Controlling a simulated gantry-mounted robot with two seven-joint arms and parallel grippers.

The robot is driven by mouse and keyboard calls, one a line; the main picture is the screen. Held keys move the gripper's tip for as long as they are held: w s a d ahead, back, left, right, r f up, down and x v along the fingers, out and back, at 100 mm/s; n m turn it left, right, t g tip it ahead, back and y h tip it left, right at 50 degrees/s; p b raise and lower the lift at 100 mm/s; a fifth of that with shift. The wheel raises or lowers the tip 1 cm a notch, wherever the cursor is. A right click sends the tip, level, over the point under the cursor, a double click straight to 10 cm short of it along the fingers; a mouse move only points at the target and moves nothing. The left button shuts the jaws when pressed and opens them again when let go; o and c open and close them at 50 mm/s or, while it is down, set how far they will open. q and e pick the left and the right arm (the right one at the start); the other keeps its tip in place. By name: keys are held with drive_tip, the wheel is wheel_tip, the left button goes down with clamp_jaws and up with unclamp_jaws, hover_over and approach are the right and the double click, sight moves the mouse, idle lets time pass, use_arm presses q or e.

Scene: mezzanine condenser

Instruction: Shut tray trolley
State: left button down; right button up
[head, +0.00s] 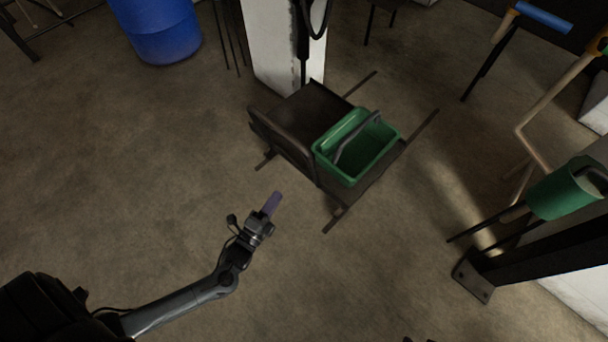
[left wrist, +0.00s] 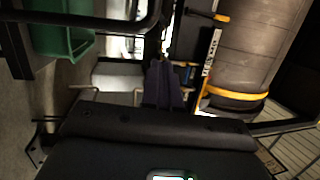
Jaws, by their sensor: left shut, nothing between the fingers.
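The tray trolley (head: 312,104) is a low dark brown unit in the middle of the head view, with thin legs or rails sticking out past its corners. A raised dark panel runs along its left side, facing my left arm. A green tub (head: 341,168) with a dark handle sits on its right part. I cannot tell how far any tray stands out. My left gripper (head: 272,204) is shut and empty, in front of the trolley's lower left side and apart from it. Its dark fingers (left wrist: 164,84) also show in the left wrist view, with the green tub (left wrist: 62,42) at upper left. My right gripper is not visible.
A white pillar (head: 278,45) stands right behind the trolley. A blue barrel (head: 158,30) is at upper left. A dark beam with a floor plate (head: 474,281) and a green cylinder (head: 562,192) are at right. The floor left of the trolley is clear.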

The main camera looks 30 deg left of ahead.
use_arm(q)
wheel_tip(320, 180, down, 4)
drive_tip(key=r+b, duration=0.1)
drive_tip(key=b, duration=0.7)
approach(307, 159)
drive_tip(key=w, duration=0.4)
drive_tip(key=w+r, duration=0.1)
drive_tip(key=w, duration=0.1)
drive_tip(key=shift+w+a+r, duration=0.1)
drive_tip(key=shift+w+r, duration=0.1)
drive_tip(key=shift+w, duration=0.2)
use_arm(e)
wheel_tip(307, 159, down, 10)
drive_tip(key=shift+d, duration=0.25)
use_arm(q)
drive_tip(key=shift+w, duration=0.1)
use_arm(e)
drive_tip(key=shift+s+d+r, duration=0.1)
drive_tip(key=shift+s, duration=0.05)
